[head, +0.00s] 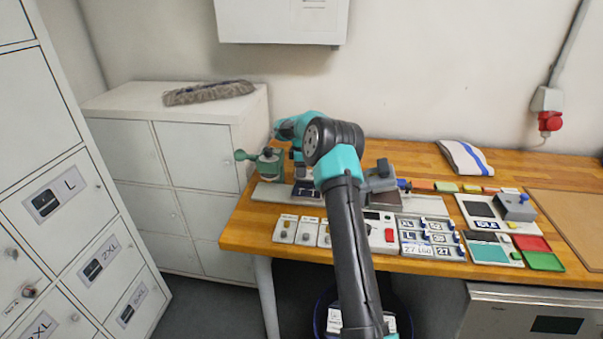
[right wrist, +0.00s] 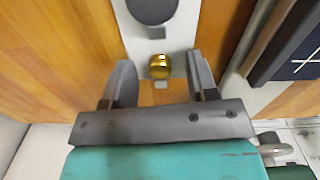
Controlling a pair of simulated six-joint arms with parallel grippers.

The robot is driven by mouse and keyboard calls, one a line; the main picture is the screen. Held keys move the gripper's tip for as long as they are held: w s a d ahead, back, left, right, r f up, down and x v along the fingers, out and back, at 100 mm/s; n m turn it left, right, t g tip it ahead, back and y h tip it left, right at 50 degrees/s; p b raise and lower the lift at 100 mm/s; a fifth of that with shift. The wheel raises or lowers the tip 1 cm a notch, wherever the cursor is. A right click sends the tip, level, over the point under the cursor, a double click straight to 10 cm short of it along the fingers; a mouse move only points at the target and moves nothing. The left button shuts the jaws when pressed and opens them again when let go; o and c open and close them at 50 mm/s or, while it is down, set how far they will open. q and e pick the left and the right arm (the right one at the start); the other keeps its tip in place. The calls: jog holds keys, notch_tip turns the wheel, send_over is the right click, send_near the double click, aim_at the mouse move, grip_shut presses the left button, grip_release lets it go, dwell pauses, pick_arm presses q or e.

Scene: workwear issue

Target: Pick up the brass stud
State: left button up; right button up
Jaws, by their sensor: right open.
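The brass stud (right wrist: 160,67) shows in the right wrist view as a small shiny gold knob on a light grey strip, just below a dark grey rounded part (right wrist: 152,10). My right gripper (right wrist: 160,78) is open, with one finger to each side of the stud. A gap shows between each finger and the stud, and the jaws hold nothing. In the head view my right gripper (head: 299,165) points down at the left end of the bench, beside a green hand press (head: 268,165). I cannot make out the stud there. My left gripper is not in view.
In the right wrist view a dark framed panel (right wrist: 290,45) lies close at the right. On the wooden bench (head: 235,235) stand a grey device (head: 380,178), white cards (head: 285,230), number tiles (head: 430,238) and red and green trays (head: 543,262). White lockers (head: 195,150) stand at the left.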

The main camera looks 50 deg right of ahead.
jog(key=shift+c, duration=0.4)
grip_shut()
